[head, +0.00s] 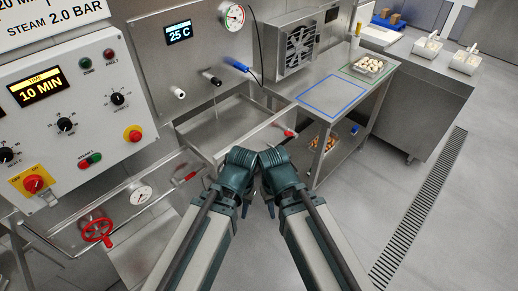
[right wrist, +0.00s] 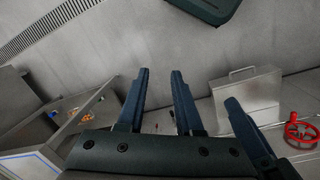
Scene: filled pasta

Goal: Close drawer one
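An open steel drawer or tray (head: 225,128) sticks out under the panel with the 25 C display. It looks empty, and no label shows which drawer it is. My left gripper (head: 230,196) and right gripper (head: 272,205) are side by side just in front of its near edge, and partly hide that edge. Both point downward. I cannot tell whether either touches the drawer. In the right wrist view the right gripper's two fingers (right wrist: 157,98) stand apart with nothing between them. The left gripper (right wrist: 262,145) shows beside them, its fingers apparently apart.
A control panel (head: 80,110) stands at left, with a red valve wheel (head: 97,230) below. A steel table (head: 340,92) with blue and green outlines is at right; an orange-filled container (head: 324,143) is on its lower shelf. The floor (head: 400,180) at right is clear.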

